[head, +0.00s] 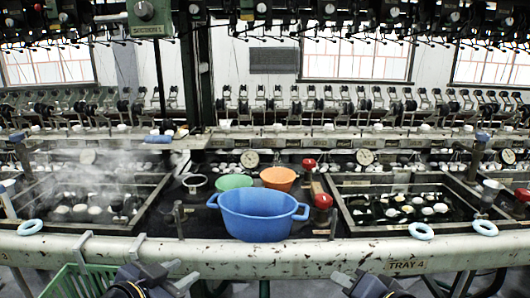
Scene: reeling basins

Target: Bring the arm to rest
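My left gripper (180,274) is low in the head view, in front of the basin bench's front rail, beside a green crate. Its two light fingertips look apart, with nothing seen between them. My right gripper (350,277) is also low in the view, in front of the rail and to the left of the "TRAY 4" lettering. Its fingers look apart and empty. Both grippers are cut off by the bottom edge and touch none of the basins.
A blue two-handled basin (257,218) stands at the bench's front middle, with a green bowl (234,182) and an orange bowl (278,178) behind it. Pale blue rings (421,231) lie on the front rail (300,258). The green crate (78,282) is at lower left. Steam hangs over the left trough.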

